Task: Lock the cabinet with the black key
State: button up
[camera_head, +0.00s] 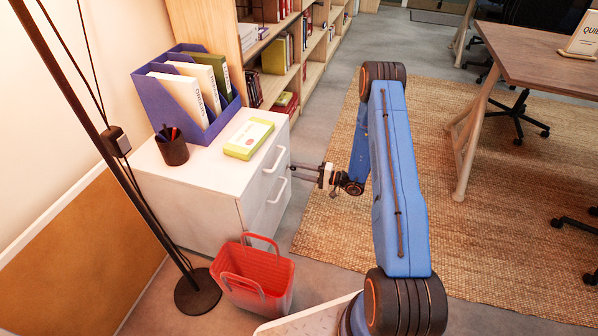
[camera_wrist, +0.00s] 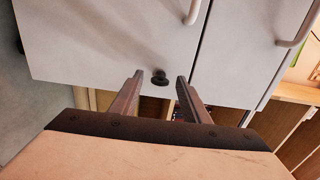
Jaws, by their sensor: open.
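The white cabinet (camera_head: 240,205) stands at the left in the head view, with two white handles on its front. In the wrist view its pale front panels (camera_wrist: 100,40) fill the upper part. The black key (camera_wrist: 160,77), a small dark round-headed piece, sits at the lower edge of one panel. I cannot tell whether it is turned. My gripper (camera_head: 294,172) is open at the cabinet's front. In the wrist view its two fingertips lie on either side of the key, with a visible gap on each side.
On the cabinet top are a blue file holder (camera_head: 180,95), a dark pen cup (camera_head: 172,150) and a yellow-green box (camera_head: 249,138). A red basket (camera_head: 255,275) and a lamp base (camera_head: 197,292) stand on the floor beside it.

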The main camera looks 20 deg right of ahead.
jog(key=v, duration=1.7)
jog(key=shift+d, duration=0.15)
jog(key=shift+s, duration=0.1)
jog(key=s+a+r+n+g+h, duration=0.15)
jog(key=s+a+r+g, duration=0.3)
jog(key=r, duration=0.45)
jog(key=s+a+r+n+g, duration=0.3)
jog(key=a+r, duration=0.3)
jog(key=r, duration=0.3)
jog(key=s+a+r+n+g+h, duration=0.15)
jog(key=s+a+r+g, duration=0.3)
jog(key=r, duration=0.45)
jog(key=s+r+t+h, duration=0.3)
jog(key=s+r+h, duration=0.2)
jog(key=s+r, duration=0.3)
jog(key=s+r+n+t+h, duration=0.1)
jog(key=s+r+t+h, duration=0.2)
jog(key=s, duration=1.4)
jog(key=shift+r+h, duration=1.8)
jog(key=shift+r, duration=1.15)
jog(key=shift+d, duration=0.1)
